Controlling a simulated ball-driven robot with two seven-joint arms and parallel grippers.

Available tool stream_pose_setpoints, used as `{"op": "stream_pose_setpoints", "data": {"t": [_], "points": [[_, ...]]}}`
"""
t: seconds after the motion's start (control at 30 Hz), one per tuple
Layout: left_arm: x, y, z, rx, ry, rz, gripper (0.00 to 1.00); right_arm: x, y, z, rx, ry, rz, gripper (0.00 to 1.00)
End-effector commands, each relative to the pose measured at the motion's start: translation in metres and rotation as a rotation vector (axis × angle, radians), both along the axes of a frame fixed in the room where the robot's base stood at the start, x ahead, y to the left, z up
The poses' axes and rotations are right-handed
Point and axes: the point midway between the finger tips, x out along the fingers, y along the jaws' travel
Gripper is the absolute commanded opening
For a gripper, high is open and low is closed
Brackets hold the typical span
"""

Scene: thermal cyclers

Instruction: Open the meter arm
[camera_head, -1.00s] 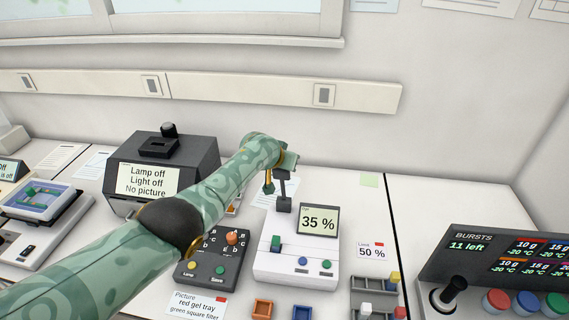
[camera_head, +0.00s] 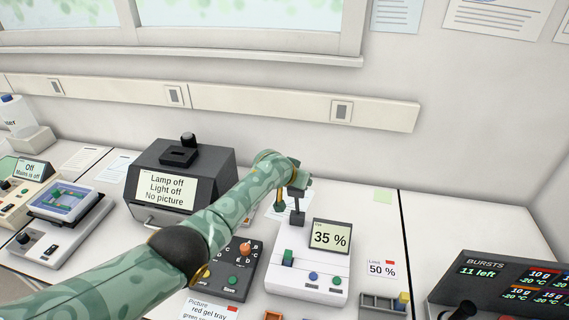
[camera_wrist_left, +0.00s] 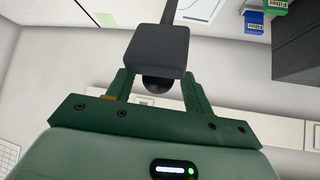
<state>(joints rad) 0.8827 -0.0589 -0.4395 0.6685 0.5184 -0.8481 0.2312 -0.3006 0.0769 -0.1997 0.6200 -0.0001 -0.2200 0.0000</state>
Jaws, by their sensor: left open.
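My right gripper is out of view.
A dark box reading "Lamp off" (camera_head: 165,190) stands left of my arm. A dark control panel (camera_head: 238,262) is beside the meter. A "50 %" limit card (camera_head: 382,269) lies to the right. A "BURSTS" console (camera_head: 490,285) is at the far right.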

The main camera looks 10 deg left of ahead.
Motion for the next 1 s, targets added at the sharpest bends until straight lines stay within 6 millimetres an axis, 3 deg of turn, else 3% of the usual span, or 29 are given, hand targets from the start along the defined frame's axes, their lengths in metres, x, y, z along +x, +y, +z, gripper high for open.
{"op": "stream_pose_setpoints", "data": {"t": [0.03,0.13,0.6,1.0], "points": [[-0.006,0.002,0.014,-0.002,-0.003,-0.002,0.52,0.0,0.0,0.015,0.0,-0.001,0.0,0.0],[-0.019,0.007,0.027,0.001,-0.003,-0.001,0.52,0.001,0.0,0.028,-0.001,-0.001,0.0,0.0],[-0.079,0.026,0.083,0.002,0.001,0.0,0.52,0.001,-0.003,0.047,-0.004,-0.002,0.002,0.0],[-0.088,0.03,0.092,0.003,0.003,-0.001,0.52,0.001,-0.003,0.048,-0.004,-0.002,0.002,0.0]]}}
